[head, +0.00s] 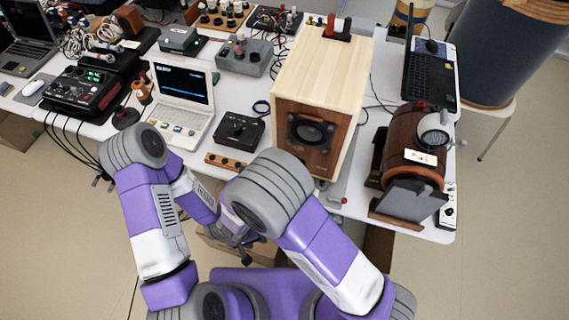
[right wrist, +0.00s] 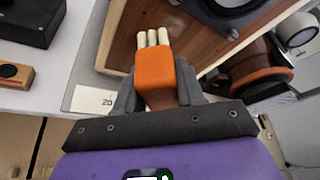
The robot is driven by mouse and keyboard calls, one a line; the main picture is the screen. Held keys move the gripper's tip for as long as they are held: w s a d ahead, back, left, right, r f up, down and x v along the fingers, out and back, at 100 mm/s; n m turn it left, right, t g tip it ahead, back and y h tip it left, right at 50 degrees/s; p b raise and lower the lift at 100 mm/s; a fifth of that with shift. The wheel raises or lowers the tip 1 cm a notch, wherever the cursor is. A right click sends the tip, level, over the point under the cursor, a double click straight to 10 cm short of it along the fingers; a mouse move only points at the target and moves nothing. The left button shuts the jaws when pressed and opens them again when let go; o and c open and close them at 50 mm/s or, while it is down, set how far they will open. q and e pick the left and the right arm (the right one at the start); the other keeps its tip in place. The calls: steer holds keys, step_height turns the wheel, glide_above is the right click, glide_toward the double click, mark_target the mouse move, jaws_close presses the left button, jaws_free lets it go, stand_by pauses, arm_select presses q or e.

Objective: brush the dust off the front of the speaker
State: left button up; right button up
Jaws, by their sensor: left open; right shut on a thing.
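The speaker (head: 318,75) is a pale wooden box with a brown front and a dark round driver (head: 310,132). Its brown front (right wrist: 140,25) fills the upper middle of the right wrist view, with a faint greyish patch (right wrist: 175,22) that looks like dust. My right gripper (right wrist: 160,88) is shut on a brush (right wrist: 161,75) with an orange body and pale bristle tufts. The tufts point at the speaker's lower front; whether they touch it I cannot tell. In the head view my right arm hides this gripper. My left gripper (head: 243,243) is open, low before the table, partly hidden.
A wooden barrel-shaped thing (head: 410,150) stands close right of the speaker. A black box (head: 239,130) and a small wooden block with knobs (head: 235,163) are to its left, beside a white laptop (head: 183,100). A white card (right wrist: 92,98) lies near the brush.

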steer(key=shift+s, duration=0.35)
steer(key=shift+s+a, duration=0.1)
steer(key=s, duration=0.1)
steer(key=s+a, duration=0.1)
steer(key=shift+s, duration=0.35)
stand_by(0.4)
